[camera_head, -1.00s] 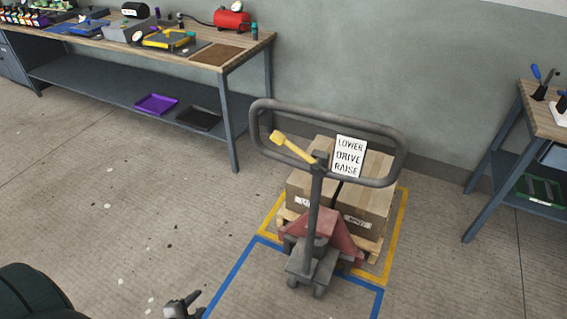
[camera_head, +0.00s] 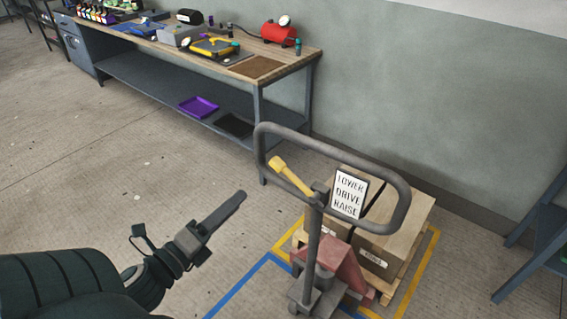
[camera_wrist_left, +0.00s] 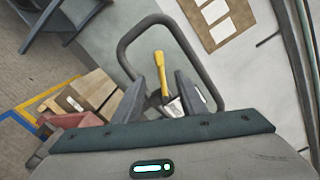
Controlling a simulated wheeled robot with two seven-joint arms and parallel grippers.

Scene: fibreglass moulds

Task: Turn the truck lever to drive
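The pallet truck's yellow lever (camera_head: 291,176) sticks out up and to the left from a dark hub inside the grey loop handle (camera_head: 402,185). A white sign (camera_head: 349,194) reading LOWER, DRIVE, RAISE is right of the hub. My left gripper (camera_head: 240,197) is left of the handle, apart from the lever. In the left wrist view, the left gripper (camera_wrist_left: 160,82) has its fingers spread and empty. The yellow lever (camera_wrist_left: 160,66) shows beyond the gap between them, inside the loop. My right gripper is not in view.
Boxes (camera_head: 397,222) sit on a wooden pallet (camera_head: 413,268) by the truck, within yellow floor lines. A workbench (camera_head: 306,58) with tools and a red tank (camera_head: 281,34) stands behind. Another bench (camera_head: 540,225) is at the right edge. The floor at left is clear.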

